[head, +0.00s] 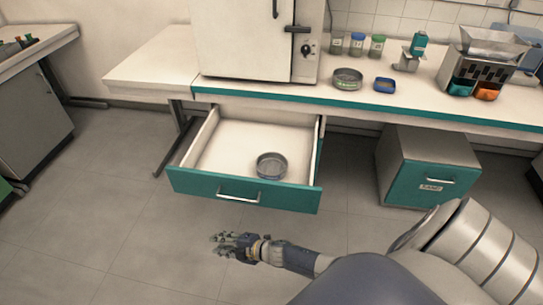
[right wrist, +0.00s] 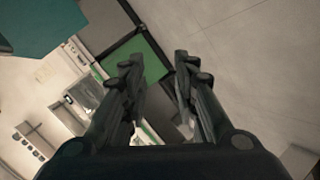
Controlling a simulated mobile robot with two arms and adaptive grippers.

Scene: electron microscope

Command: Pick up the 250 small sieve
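A small round metal sieve (head: 271,166) lies in the open drawer (head: 243,190), near the drawer's front and right of its middle. Another round sieve (head: 347,78) stands on the bench top beside the oven-like cabinet. No number can be read on either sieve. My right gripper (head: 219,244) is in front of the drawer and lower in the picture, apart from both sieves. In the right wrist view its two fingers (right wrist: 157,80) are spread with nothing between them. My left gripper is not in view.
The white bench (head: 440,101) carries several jars, a blue dish (head: 384,85), a small stand with a bottle and a metal sample splitter (head: 480,62). A green-fronted cabinet (head: 425,180) stands below at the right. The floor left of the drawer is clear.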

